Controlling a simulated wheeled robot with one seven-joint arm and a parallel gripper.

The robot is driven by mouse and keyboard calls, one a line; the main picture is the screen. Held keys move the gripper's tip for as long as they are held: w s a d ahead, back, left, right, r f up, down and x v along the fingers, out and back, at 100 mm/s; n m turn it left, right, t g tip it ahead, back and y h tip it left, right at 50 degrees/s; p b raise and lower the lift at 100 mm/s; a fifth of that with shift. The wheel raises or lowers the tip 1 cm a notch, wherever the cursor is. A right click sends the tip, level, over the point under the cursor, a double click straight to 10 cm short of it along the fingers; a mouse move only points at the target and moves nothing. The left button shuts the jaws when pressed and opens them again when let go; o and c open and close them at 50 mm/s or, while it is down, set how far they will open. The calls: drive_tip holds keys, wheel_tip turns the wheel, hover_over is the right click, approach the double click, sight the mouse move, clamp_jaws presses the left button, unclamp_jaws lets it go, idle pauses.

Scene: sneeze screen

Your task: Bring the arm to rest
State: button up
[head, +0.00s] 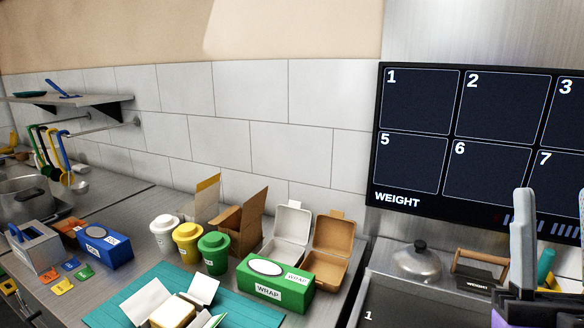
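My gripper (552,198) is at the lower right edge of the head view, pointing up. Its two grey fingers stand apart with nothing held between them, so it is open. The right finger is cut off by the picture's edge. The rest of my arm is mostly out of view below. The gripper shows in front of the dark numbered screen (418,150) and the counter at the right; I cannot tell how far it is from them.
A steel counter carries a green wrap box (275,283), lidded cups (187,243), open cartons (330,265) and a teal mat (245,308). A metal dome lid (418,262) stands at right. A wall shelf (75,101) and hanging ladles (50,150) are at left.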

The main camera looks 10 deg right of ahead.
wheel_tip(320, 180, down, 14)
drive_tip(key=s+f+m+g+h, duration=0.1)
drive_tip(key=s+m+g+h, duration=0.1)
drive_tip(key=m+g+h, duration=0.35)
drive_tip(key=s+a+f+n+g+y, duration=0.2)
drive_tip(key=s+a+f+g+y, duration=0.2)
drive_tip(key=s+f, duration=0.6)
drive_tip(key=s+a+f+n+g+y, duration=0.2)
drive_tip(key=s+a+f+g+y, duration=0.3)
drive_tip(key=s+f, duration=0.6)
drive_tip(key=shift+f+g+y, duration=0.45)
drive_tip(key=shift+f+y, duration=0.2)
drive_tip(key=shift+y, duration=0.3)
